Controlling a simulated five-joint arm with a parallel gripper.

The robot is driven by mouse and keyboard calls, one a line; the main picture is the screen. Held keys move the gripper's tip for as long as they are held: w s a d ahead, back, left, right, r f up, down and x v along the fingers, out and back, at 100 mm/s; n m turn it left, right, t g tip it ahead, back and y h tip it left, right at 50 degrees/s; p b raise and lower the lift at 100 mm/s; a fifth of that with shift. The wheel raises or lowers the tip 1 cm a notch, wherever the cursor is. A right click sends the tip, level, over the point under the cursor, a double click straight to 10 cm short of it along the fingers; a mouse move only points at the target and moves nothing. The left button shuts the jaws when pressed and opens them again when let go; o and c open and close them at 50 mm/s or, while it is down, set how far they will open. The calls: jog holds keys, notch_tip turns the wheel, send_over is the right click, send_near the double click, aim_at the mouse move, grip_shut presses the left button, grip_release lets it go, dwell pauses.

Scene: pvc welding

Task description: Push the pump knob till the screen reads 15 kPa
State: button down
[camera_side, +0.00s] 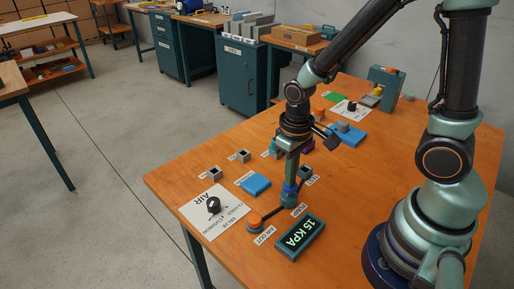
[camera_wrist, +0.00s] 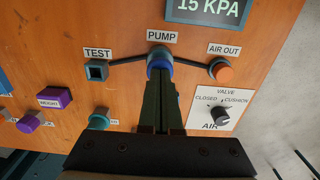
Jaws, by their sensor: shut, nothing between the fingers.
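The pump knob (camera_wrist: 159,58) is a round blue knob under the PUMP label, and in the side view it shows at the foot of my gripper (camera_side: 289,190). My gripper (camera_wrist: 160,85) is shut with nothing held, its fingertips at the knob; I cannot tell whether they press on it. The fingers hide part of the knob. The screen (camera_side: 300,237) reads 15 KPA in the side view, and the lower part of it with 15 KPA also shows in the wrist view (camera_wrist: 208,9).
An orange AIR OUT button (camera_wrist: 221,71) and a grey TEST block (camera_wrist: 96,70) flank the pump, each joined by a dark tube. The AIR valve dial (camera_wrist: 220,117) sits on a white card. A blue block (camera_side: 255,184) and several small parts lie around on the wooden table (camera_side: 190,170).

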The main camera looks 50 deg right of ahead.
jog(key=shift+r, duration=1.75)
jog(key=d+r+t, duration=0.3)
jog(key=r+t, duration=0.2)
jog(key=r, duration=0.9)
jog(key=shift+s+r+t, duration=0.25)
jog(key=shift+r+t, duration=0.05)
jog(key=shift+r, duration=0.1)
